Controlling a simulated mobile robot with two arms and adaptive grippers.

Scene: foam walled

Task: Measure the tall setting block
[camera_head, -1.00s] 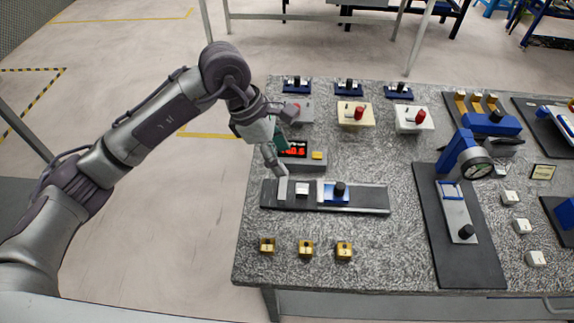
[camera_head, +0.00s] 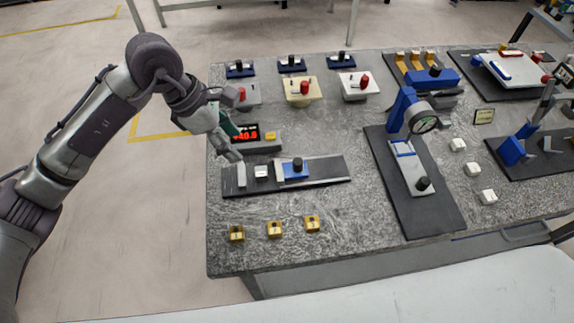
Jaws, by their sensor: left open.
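A black measuring rail (camera_head: 330,168) lies near the left of the granite table. A small white block (camera_head: 261,172) sits on it between an upright light grey jaw (camera_head: 241,173) and a blue slider (camera_head: 294,170) with a black knob. A digital readout (camera_head: 246,133) behind the rail shows red digits, like 40.6. My left gripper (camera_head: 232,155) is open just above and behind the rail's left end, by the grey jaw; its fingertips are hard to make out. I cannot tell which block is the tall setting block. My right gripper is not in view.
Several small yellow blocks (camera_head: 275,229) stand in front of the rail. A dial gauge stand (camera_head: 405,108) is to its right, with several white blocks (camera_head: 473,169) beyond. Boxes with red knobs (camera_head: 303,90) stand behind. Bare granite lies between rail and gauge stand.

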